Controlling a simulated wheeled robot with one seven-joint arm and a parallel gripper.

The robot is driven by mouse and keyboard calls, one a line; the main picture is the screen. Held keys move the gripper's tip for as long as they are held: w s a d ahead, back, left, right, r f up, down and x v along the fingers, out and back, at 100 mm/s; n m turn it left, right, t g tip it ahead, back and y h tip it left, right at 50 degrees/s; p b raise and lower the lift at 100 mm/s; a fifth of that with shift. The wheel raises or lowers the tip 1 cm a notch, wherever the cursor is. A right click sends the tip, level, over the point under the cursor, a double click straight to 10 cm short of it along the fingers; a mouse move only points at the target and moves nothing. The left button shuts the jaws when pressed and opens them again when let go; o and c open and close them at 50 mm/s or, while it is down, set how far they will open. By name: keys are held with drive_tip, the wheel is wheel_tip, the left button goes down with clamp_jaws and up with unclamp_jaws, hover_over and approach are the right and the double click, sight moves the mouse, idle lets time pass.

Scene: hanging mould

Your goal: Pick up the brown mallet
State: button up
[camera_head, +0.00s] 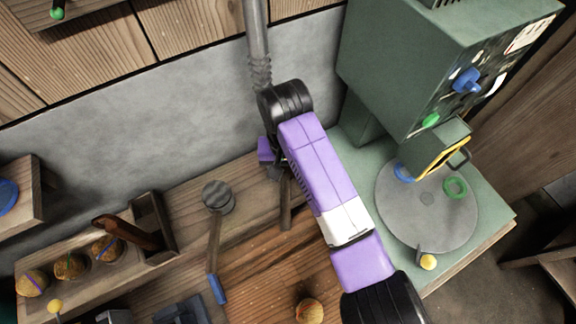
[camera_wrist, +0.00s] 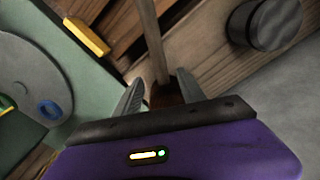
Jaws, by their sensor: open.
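What looks like the brown mallet's long thin wooden shaft (camera_head: 285,207) lies on the wooden bench and points toward the front. In the wrist view its shaft (camera_wrist: 151,38) runs down from the top edge to a reddish-brown part between my fingers, partly hidden by the gripper body. My gripper (camera_wrist: 159,77) is open, with one finger on each side of that brown part and a gap showing. In the head view my gripper (camera_head: 277,170) is mostly hidden behind my purple wrist, above the back of the bench.
A grey-headed mallet (camera_head: 218,197) with a blue handle end lies to the left. A wooden rack (camera_head: 80,275) with several round balls and a brown tool stands further left. A green machine (camera_head: 425,60) with a round grey plate (camera_head: 428,205) is at right. A grey wall is behind.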

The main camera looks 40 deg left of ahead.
sight(285, 181)
drive_tip(key=shift+a+f+p, duration=0.15)
drive_tip(key=shift+f+p, duration=0.35)
drive_tip(key=shift+f, duration=2.3)
clamp_jaws()
